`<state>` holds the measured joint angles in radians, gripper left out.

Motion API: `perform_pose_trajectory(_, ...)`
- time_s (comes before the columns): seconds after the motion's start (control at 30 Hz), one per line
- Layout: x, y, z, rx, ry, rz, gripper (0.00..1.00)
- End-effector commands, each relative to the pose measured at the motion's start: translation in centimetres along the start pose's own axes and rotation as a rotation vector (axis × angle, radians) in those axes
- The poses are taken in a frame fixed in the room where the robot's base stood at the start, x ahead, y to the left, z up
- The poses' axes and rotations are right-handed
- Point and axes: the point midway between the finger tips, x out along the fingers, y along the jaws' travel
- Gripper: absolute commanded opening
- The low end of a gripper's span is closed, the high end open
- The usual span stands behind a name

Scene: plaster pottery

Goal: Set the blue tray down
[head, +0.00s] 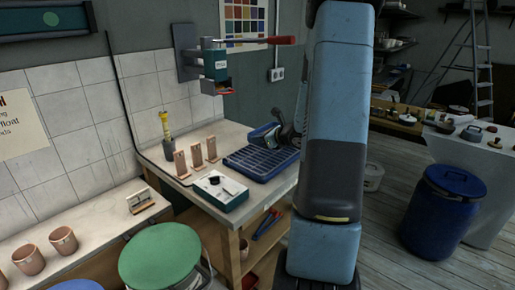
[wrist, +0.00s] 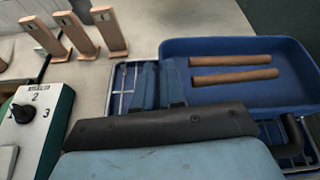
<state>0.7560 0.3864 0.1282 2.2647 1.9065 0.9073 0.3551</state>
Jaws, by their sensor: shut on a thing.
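The blue tray (wrist: 222,48) is a shallow tray with two brown rods lying in it, in the upper right of the wrist view. My gripper (wrist: 159,88) is shut on the tray's near left wall, with a finger on each side of it. In the head view the tray (head: 259,134) shows small at the back of the workbench, partly hidden by my gripper and arm. A blue rack with a grid (head: 258,163) lies on the bench in front of and partly under the tray. I cannot tell whether the tray touches it.
Several upright wooden blocks (head: 196,155) stand left of the rack. A white and teal box with a knob (head: 220,190) sits at the bench's front edge. A wall-mounted press with a red handle (head: 215,66) hangs above. Bare bench top shows behind the blocks.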

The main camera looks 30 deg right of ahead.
Motion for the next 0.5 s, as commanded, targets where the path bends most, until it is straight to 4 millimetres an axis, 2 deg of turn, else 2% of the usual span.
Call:
perform_pose_trajectory(0.27, 1.4, 0.0, -0.7, 0.0, 0.0, 0.002, 0.0)
perform_pose_trajectory(0.5, 2.6, 0.4, -3.3, 0.001, 0.0, 0.003, 0.0)
